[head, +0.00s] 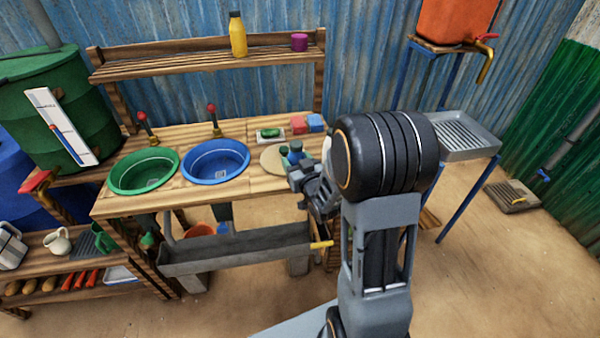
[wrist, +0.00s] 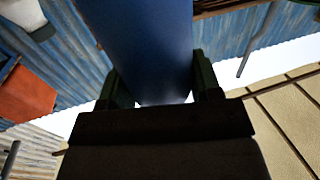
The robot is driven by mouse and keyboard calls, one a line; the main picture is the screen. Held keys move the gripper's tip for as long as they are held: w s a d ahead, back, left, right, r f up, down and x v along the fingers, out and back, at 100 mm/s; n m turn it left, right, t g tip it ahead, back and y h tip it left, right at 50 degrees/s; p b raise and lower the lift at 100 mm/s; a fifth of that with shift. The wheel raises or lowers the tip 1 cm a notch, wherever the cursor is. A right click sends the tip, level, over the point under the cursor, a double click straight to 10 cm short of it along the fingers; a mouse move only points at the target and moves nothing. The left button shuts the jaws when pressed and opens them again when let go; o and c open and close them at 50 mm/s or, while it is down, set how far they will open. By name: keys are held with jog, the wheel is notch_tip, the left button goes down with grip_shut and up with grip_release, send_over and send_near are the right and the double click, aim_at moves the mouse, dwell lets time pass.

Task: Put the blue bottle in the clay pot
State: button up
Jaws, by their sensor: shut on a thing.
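The blue bottle (wrist: 150,50) fills the upper middle of the wrist view, between the two dark green fingers of my gripper (wrist: 155,88). My gripper (head: 292,156) is shut on it. In the head view only a small part of the blue bottle (head: 296,146) shows, over the right end of the wooden counter, beside a round tan disc (head: 271,160). My arm hides much of that area. I cannot pick out the clay pot for certain; an orange vessel (head: 199,229) shows partly below the counter, behind the grey trough.
A green basin (head: 115,184) and a blue basin (head: 187,174) sit in the counter (head: 235,131), with red-handled taps behind. Red and blue blocks (head: 307,123) lie at the back right. A yellow bottle (head: 238,34) and a purple cup (head: 299,42) stand on the upper shelf (head: 190,64).

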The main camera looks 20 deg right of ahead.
jog(key=s+d+r+m+h+b, duration=0.1)
jog(key=s+d+r+b, duration=0.3)
jog(key=r+b, duration=0.1)
jog(key=shift+h, duration=0.3)
jog(key=w+d+f, duration=0.1)
jog(key=w+f, duration=0.3)
jog(key=w+d+f, duration=0.2)
jog(key=w+f, duration=0.2)
jog(key=w+d+f, duration=0.2)
jog(key=w+f, duration=0.2)
jog(key=shift+w+d+f, duration=0.1)
jog(key=shift+w, duration=0.05)
jog(key=shift+f, duration=0.3)
jog(key=shift+b, duration=0.3)
jog(key=shift+f, duration=0.15)
jog(key=o, duration=1.1)
